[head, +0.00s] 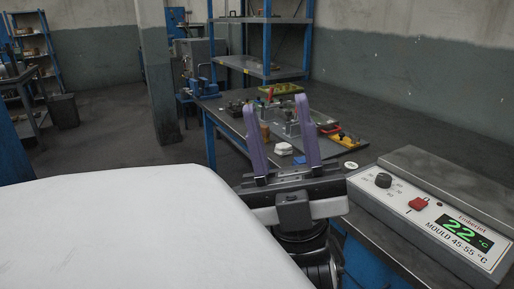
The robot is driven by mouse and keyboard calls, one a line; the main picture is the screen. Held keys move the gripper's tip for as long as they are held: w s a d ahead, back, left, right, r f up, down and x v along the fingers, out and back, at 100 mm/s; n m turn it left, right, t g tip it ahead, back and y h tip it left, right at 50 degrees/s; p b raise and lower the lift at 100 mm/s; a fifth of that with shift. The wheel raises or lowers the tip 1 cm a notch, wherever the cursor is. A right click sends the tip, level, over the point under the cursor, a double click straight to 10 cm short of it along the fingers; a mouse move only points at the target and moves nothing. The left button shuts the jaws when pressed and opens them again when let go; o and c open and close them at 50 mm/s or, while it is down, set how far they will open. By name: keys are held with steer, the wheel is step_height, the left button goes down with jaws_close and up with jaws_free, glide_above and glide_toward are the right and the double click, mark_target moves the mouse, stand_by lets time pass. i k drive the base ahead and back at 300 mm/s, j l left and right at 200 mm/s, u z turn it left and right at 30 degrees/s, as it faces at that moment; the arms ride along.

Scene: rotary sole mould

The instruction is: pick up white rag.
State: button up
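A small white item (283,148), which looks like the folded white rag, lies on the dark workbench (345,158). It is seen in the gap between the two purple fingers of my gripper (276,104). My gripper is open, with its fingers spread wide and nothing held between them. The fingers point up and away in the picture, toward the bench. How far the fingertips are from the rag cannot be told from this one view.
Tools and small parts, including a yellow-handled item (346,138), lie on the bench around and behind the rag. A control box (432,215) with a green "22" display stands at the right. Blue shelving (262,70) stands behind. The floor (115,135) at left is largely clear.

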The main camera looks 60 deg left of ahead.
mark_target(284, 149)
steer(key=u, duration=1.6)
steer(key=j+z, duration=0.1)
steer(key=z, duration=0.3)
steer(key=i+j+z, duration=0.1)
steer(key=z, duration=0.35)
steer(key=i+j+z, duration=0.15)
steer(key=j, duration=0.15)
steer(key=j+z, duration=0.15)
steer(key=j, duration=0.15)
steer(key=i+j+z, duration=0.2)
steer(key=j, duration=0.15)
steer(key=k, duration=0.05)
